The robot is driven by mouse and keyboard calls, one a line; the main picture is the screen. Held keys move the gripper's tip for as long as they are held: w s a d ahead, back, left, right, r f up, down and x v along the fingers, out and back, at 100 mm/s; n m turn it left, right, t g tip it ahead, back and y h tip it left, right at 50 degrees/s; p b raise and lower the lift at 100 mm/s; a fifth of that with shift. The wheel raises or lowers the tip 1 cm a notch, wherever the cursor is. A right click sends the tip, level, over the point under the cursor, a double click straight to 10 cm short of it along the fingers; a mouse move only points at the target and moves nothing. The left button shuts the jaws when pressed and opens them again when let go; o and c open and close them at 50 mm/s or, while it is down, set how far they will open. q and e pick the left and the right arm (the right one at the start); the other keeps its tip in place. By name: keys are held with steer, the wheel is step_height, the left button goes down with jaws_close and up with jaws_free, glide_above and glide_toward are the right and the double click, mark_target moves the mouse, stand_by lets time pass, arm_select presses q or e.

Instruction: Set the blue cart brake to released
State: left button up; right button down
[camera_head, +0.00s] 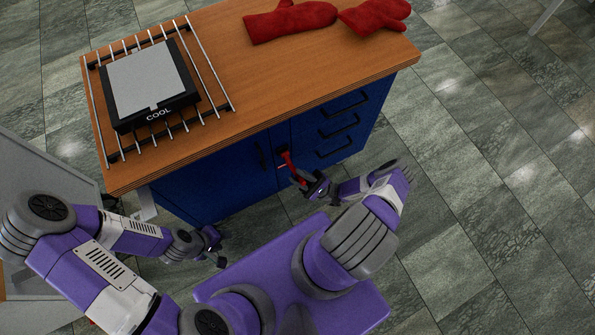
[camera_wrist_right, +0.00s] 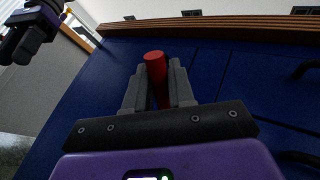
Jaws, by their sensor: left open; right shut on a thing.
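The blue cart (camera_head: 215,180) has a wooden top and a blue front with doors and drawers. Its red brake lever (camera_head: 287,160) sticks out from the front, below the top's edge, and slants down to the right. My right gripper (camera_head: 302,180) is shut on the lever's outer part. In the right wrist view the red lever (camera_wrist_right: 157,68) stands between the two grey fingers, its rounded end showing above them. My left gripper (camera_head: 215,247) is open and empty, low in front of the cart's left side, apart from it. It also shows in the right wrist view (camera_wrist_right: 22,38).
A wire rack (camera_head: 213,75) with a black and grey plate marked COOL (camera_head: 158,114) lies on the cart top. Red mitts (camera_head: 290,21) lie at its back right. Black drawer handles (camera_head: 338,127) are right of the lever. The tiled floor at right is clear.

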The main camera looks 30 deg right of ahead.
steer(key=shift+a+f, duration=0.1)
steer(key=shift+f, duration=0.05)
steer(key=c, duration=1.1)
jaws_free()
steer(key=shift+v, duration=3.8)
